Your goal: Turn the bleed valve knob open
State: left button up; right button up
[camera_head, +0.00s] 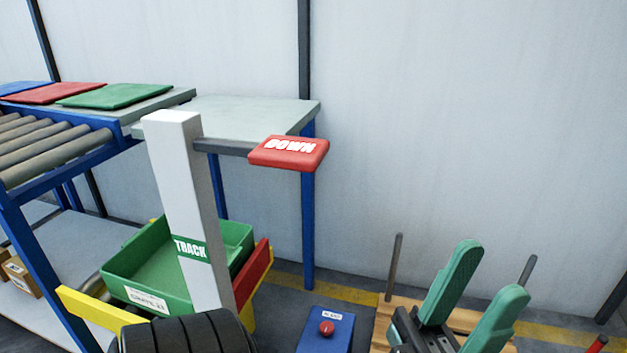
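A red round knob or button (326,328) sits on a blue box (340,339) at the bottom centre. The box has a small white label too small to read surely, so I cannot tell if this is the bleed valve knob. No other clear valve knob shows.
A white post (185,215) marked TRACK carries a red DOWN plate (289,153) on an arm. A green bin (150,265), a roller conveyor (45,150) and a grey table (245,112) stand left. A wooden pallet (385,330) with upright rods lies around my gripper.

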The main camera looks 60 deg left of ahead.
aim_at(327, 327)
jog(key=l+u, duration=0.1)
jog(key=u, duration=0.35)
jog(key=k+u, duration=0.1)
jog(key=u, duration=0.3)
jog(key=k+l+u, duration=0.1)
jog(key=u, duration=0.75)
jog(key=i+u, duration=0.1)
jog(key=i, duration=0.15)
